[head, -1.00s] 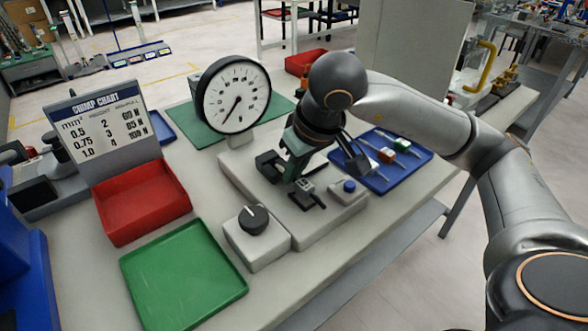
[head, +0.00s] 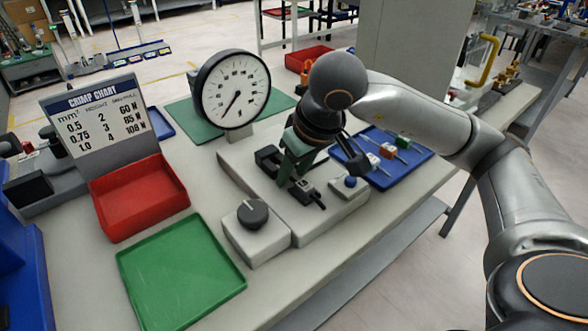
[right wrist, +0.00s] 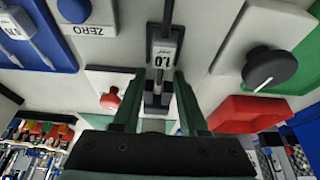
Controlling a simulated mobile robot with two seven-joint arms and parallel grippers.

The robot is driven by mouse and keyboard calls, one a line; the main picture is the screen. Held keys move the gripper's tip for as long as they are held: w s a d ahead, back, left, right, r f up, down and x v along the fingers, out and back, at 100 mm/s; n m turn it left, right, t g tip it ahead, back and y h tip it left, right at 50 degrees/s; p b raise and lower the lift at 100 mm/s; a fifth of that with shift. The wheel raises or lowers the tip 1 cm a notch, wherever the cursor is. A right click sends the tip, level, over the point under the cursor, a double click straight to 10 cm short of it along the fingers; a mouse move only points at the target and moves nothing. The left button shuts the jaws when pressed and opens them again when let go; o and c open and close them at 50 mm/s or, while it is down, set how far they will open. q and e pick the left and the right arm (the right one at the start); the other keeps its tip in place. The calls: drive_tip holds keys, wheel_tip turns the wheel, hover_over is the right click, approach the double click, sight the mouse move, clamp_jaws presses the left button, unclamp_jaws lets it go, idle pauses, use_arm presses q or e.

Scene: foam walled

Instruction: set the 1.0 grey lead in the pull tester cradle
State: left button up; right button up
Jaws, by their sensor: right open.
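The 1.0 grey lead (right wrist: 165,58) shows its grey tag, marked 1.0, in the right wrist view. It lies along the dark cradle (right wrist: 155,100) of the pull tester; how fully it is seated I cannot tell. In the head view the lead (head: 304,189) shows small on the pale tester base (head: 330,218), below the round dial gauge (head: 233,90). My right gripper (right wrist: 160,76) is open, its green fingers on either side of the tag's lower end. In the head view the right gripper (head: 284,178) is low over the base, partly hiding the cradle. My left gripper is out of view.
A blue tray (head: 415,160) with other tagged leads lies right of the tester. A black knob box (head: 252,222), a green tray (head: 180,275) and a red bin (head: 140,197) stand left and front. The crimp chart (head: 95,118) stands behind the bin.

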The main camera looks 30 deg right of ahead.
drive_tip(key=shift+r, duration=0.1)
drive_tip(key=p+v, duration=0.2)
drive_tip(key=v, duration=1)
drive_tip(key=shift+r, duration=0.2)
drive_tip(key=shift+s, duration=0.1)
